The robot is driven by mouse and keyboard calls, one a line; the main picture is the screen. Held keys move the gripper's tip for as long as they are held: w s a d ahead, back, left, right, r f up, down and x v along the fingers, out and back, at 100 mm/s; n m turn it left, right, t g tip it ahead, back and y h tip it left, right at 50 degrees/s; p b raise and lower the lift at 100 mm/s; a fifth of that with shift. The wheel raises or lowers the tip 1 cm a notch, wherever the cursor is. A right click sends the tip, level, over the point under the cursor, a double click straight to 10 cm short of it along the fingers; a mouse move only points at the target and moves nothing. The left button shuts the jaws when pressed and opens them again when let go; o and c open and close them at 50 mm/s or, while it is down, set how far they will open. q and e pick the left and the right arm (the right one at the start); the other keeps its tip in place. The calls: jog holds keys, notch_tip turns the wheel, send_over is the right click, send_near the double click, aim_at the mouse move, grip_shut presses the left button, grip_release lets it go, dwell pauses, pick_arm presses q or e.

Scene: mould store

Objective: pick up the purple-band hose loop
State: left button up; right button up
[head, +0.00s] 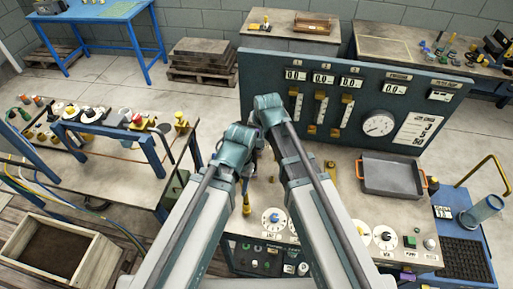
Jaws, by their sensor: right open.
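I cannot make out a purple-band hose loop for certain. A small purple patch (407,277) shows at the bottom edge, below the bench front, too small to identify. My two arms reach up the middle of the head view and hide part of the bench. My right gripper (258,148) is a small dark shape between the arms, over the bench in front of the gauge panel. It is open, with nothing visible in it. My left gripper is not distinguishable behind its arm.
The bench carries a gauge panel (432,95), a grey tray (393,177) and white dials. A cluttered table (130,163) stands left, with hoses hanging near it. An open wooden crate (88,262) sits bottom left. A blue cart (470,245) stands right. Floor is clear behind the left table.

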jog(key=b+x, duration=0.3)
jog(key=x, duration=0.1)
jog(key=shift+w+a+f, duration=0.2)
jog(key=shift+w+f, duration=0.05)
jog(key=shift+w, duration=0.1)
grip_shut()
